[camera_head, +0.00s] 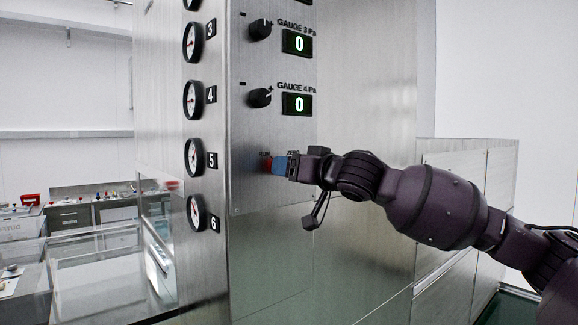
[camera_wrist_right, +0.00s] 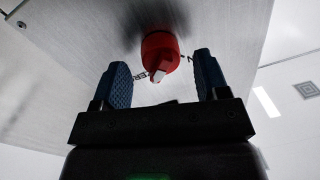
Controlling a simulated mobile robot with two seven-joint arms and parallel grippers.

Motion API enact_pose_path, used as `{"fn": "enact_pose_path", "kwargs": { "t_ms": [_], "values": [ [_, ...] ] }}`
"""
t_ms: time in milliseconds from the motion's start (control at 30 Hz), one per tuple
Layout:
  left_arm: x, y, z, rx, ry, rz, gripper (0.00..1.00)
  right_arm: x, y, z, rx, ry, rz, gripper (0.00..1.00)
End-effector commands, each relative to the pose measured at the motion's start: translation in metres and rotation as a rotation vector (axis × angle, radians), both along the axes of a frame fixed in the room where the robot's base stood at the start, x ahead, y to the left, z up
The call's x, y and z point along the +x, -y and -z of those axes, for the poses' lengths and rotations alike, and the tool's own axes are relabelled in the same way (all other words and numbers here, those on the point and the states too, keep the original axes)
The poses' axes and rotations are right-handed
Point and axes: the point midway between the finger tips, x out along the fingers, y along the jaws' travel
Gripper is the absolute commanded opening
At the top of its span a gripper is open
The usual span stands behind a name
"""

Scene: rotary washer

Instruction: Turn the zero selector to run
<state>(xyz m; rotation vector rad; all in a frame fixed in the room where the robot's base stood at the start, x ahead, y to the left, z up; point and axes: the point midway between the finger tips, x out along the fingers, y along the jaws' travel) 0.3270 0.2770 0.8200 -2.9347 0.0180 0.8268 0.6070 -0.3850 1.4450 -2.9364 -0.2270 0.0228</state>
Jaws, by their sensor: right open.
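The selector is a red knob (camera_head: 265,161) on the lower part of the steel panel, below the Gauge 4 display. My right gripper (camera_wrist_right: 160,64) is open, with one blue finger on each side of the knob and a visible gap to both. My left gripper is not in view.
Above are two black gauge knobs (camera_head: 260,97) with green displays (camera_head: 297,104) reading 0. Several round dials (camera_head: 194,157) line the cabinet's left edge. A lab bench (camera_head: 75,215) with small items stands at the far left. The panel around the red knob is clear.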

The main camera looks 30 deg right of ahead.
Motion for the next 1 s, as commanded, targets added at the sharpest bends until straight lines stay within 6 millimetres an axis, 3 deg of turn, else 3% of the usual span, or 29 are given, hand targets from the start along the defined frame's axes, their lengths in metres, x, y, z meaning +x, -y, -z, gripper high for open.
{"fn": "enact_pose_path", "kwargs": {
  "t_ms": [200, 533, 867, 1000],
  "values": [
    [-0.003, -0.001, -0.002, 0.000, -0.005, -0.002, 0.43, 0.012, -0.003, -0.001, -0.001, 0.001, -0.001, 0.68],
    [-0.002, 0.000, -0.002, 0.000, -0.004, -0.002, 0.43, 0.014, -0.003, 0.000, -0.002, 0.001, -0.001, 0.68],
    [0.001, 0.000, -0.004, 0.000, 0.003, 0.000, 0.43, 0.014, -0.003, 0.000, -0.001, 0.000, -0.001, 0.19],
    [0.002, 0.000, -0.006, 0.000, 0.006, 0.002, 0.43, 0.014, -0.003, 0.000, -0.006, 0.000, -0.001, 0.19]
  ]
}}
